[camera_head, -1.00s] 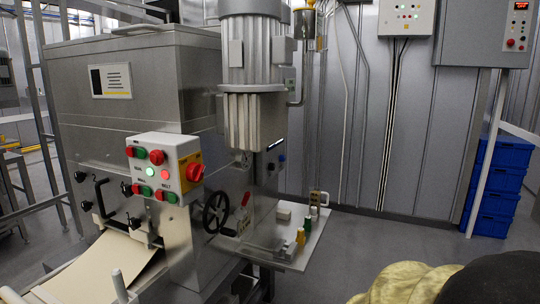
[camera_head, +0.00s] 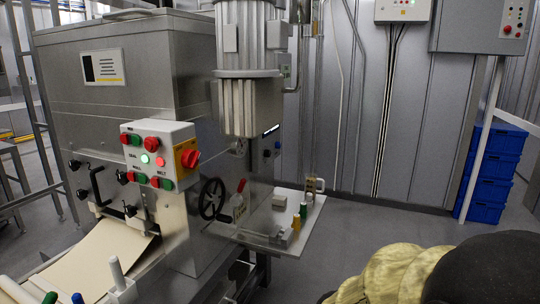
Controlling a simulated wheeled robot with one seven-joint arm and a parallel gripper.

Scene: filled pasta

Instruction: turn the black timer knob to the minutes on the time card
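I cannot make out which knob is the black timer knob. Several small black knobs (camera_head: 75,164) sit on the machine's front at the left. I cannot pick out the time card. A white plate (camera_head: 103,67) with a black square and printed lines is on the machine's upper front, too small to read. My gripper is not in view.
The grey pasta machine (camera_head: 120,110) carries a control box (camera_head: 160,153) with a red rotary switch and a black handwheel (camera_head: 212,199). A side shelf (camera_head: 285,241) holds small green, yellow and white items. Blue crates (camera_head: 492,172) stand at the back right.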

